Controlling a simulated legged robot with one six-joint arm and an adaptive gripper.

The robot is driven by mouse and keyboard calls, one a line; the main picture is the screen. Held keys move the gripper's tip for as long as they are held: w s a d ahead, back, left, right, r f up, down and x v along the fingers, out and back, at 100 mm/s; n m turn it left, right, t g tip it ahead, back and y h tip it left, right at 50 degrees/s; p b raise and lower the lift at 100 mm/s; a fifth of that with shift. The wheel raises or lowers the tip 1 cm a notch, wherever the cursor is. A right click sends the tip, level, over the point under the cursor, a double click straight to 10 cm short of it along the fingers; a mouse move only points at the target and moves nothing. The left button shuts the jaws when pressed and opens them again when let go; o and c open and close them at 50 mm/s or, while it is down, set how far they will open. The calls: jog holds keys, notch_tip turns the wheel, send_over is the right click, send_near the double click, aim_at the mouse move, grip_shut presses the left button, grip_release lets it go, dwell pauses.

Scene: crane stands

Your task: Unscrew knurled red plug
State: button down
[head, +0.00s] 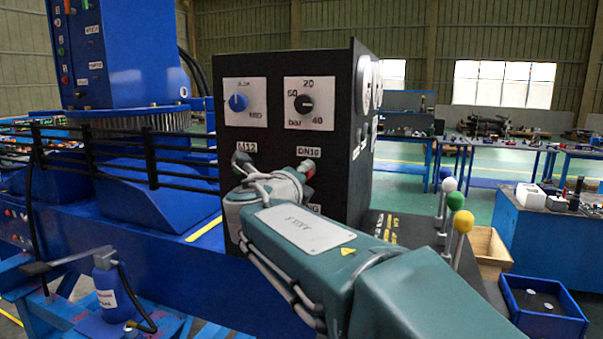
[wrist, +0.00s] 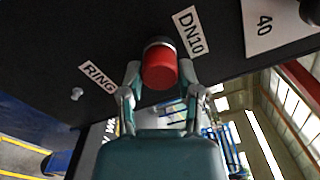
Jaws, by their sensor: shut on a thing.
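The red plug (wrist: 160,68) sits in a dark round collar on the black panel, beside the DN10 label (wrist: 190,32). My gripper (wrist: 160,76) has one finger on each side of the plug and is shut on it. In the head view, a small part of the red plug (head: 308,166) shows below the DN10 label. I cannot make out the knurling or how far the plug is screwed in.
The black panel (head: 265,135) carries a blue knob (head: 238,103), a black knob (head: 305,103) and an M12 fitting (head: 242,160). A small knob (wrist: 76,93) is near the RING label. Ball-topped levers (head: 462,221) and a blue bin (head: 545,328) stand at right.

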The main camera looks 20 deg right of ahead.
jog(key=shift+f, duration=0.25)
jog(key=shift+c, duration=1.1)
grip_release()
jog(key=shift+d, duration=0.1)
jog(key=shift+r, duration=0.15)
jog(key=shift+c, duration=0.8)
